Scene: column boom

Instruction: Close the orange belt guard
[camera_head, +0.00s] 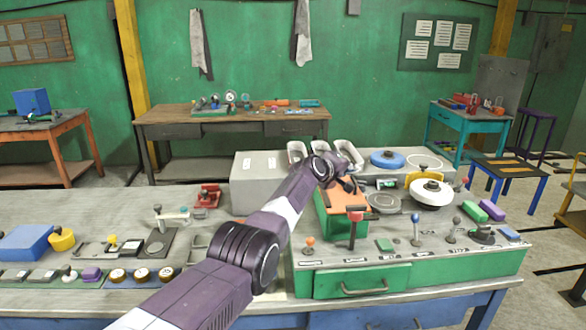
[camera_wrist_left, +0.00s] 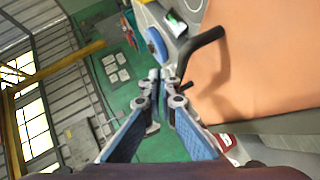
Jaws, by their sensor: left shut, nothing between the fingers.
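The orange belt guard (camera_head: 347,199) is a flat orange panel at a green housing on the bench, right of centre in the head view. I cannot tell how far open it stands. It fills the right of the left wrist view (camera_wrist_left: 275,60), with a bent black handle (camera_wrist_left: 207,42) at its edge. My left gripper (camera_head: 350,184) is at the guard's far edge, partly hidden by its own arm. In the left wrist view its blue-padded fingers (camera_wrist_left: 162,82) are shut and empty, close beside the handle. I cannot tell whether they touch it.
A red-topped lever (camera_head: 355,215) stands in front of the guard. A grey disc (camera_head: 383,203), a white wheel (camera_head: 431,194) and a blue disc (camera_head: 387,159) are to its right. A grey box (camera_head: 257,190) is on the left. Knobs line the bench front.

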